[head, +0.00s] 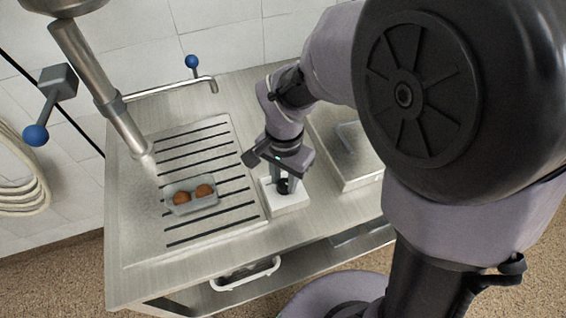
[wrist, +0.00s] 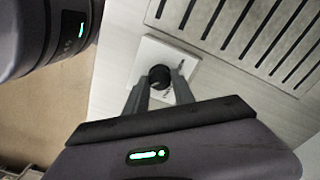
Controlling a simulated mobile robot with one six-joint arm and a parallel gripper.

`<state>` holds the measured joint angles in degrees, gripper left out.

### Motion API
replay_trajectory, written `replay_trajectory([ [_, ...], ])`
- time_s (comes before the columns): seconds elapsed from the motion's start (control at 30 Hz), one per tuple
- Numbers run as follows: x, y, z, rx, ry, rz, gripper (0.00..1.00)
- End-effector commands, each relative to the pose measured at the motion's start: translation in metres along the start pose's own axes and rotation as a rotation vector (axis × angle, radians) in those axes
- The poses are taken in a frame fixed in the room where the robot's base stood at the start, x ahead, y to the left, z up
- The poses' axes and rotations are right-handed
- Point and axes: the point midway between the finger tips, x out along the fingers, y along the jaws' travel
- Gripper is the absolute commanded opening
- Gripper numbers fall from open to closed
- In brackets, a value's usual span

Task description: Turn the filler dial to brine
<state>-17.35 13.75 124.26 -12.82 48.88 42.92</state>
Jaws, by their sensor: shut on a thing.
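The filler dial is a round black knob (wrist: 160,74) on a white box (wrist: 158,47). In the head view the white box (head: 290,205) stands on the steel counter, right of the slotted drain area. My gripper (head: 284,181) reaches down onto it from above. In the wrist view my gripper's two grey fingers (wrist: 161,84) are on either side of the knob and shut on it. Small dark marks show on the box beside the knob, too small to read. Which mark the dial points to cannot be told.
A small grey tray (head: 178,209) with two brown eggs sits on the slotted drain (head: 207,226) to the left. A steel basin (head: 352,172) lies to the right.

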Motion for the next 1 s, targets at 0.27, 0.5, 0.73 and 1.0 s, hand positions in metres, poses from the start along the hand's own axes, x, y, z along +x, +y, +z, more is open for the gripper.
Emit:
replay_trajectory([
  [0.27, -0.0003, -0.0002, -0.0002, 0.045, 0.000, -0.001, 0.00],
  [0.5, -0.0004, -0.0002, -0.0001, 0.049, 0.000, -0.001, 0.00],
  [0.73, -0.0003, -0.0002, -0.0001, 0.048, 0.000, -0.001, 0.46],
  [1.0, -0.0002, -0.0001, 0.0000, 0.047, 0.000, 0.000, 0.52],
])
